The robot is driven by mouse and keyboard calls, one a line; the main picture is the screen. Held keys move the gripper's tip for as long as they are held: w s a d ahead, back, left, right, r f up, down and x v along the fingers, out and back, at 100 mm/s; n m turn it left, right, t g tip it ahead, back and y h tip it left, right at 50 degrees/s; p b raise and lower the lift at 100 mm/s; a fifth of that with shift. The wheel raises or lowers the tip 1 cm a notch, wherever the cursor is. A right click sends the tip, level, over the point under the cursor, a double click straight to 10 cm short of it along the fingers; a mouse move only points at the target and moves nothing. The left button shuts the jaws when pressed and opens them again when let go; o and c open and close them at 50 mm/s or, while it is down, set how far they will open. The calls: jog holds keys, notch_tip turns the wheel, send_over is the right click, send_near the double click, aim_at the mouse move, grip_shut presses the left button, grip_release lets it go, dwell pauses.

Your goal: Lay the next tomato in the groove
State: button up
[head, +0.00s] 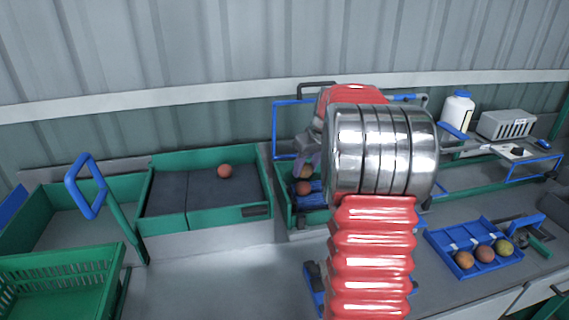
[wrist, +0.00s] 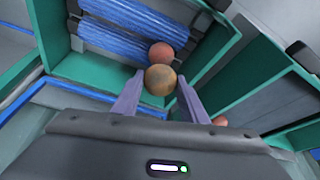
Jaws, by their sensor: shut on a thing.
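My gripper (wrist: 160,84) is shut on an orange-brown tomato (wrist: 159,80), one purple finger on each side. In the head view this tomato (head: 305,172) shows beside my arm, partly hidden. Just beyond it in the wrist view is a red tomato (wrist: 161,53), close to the held one; whether they touch is unclear. It also shows in the head view (head: 303,188). Blue brush rollers (wrist: 118,43) with a groove between them lie in a green-walled bay, to the left of the red tomato. My arm hides most of this bay in the head view.
A red tomato (head: 225,171) lies in a dark-floored green tray (head: 205,217) to the left. A blue tray (head: 447,239) at right holds several tomatoes. A green crate (head: 62,262) stands at front left. A white bottle (head: 457,112) and grey box (head: 507,125) stand at back right.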

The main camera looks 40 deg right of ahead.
jog(key=s+d+f+m, duration=0.1)
jog(key=s+d+f, duration=0.1)
jog(key=d, duration=0.4)
jog(key=shift+d+f+m+h, duration=0.15)
jog(key=shift+f+m+h, duration=0.25)
jog(key=shift+f, duration=0.05)
jog(key=shift+w+f, duration=0.1)
jog(key=shift+f, duration=0.05)
jog(key=shift+f, duration=1.75)
jog(key=shift+f, duration=0.4)
jog(key=o, duration=0.8)
jog(key=shift+o, duration=0.2)
jog(key=shift+c, duration=0.4)
jog(key=shift+c, duration=1.1)
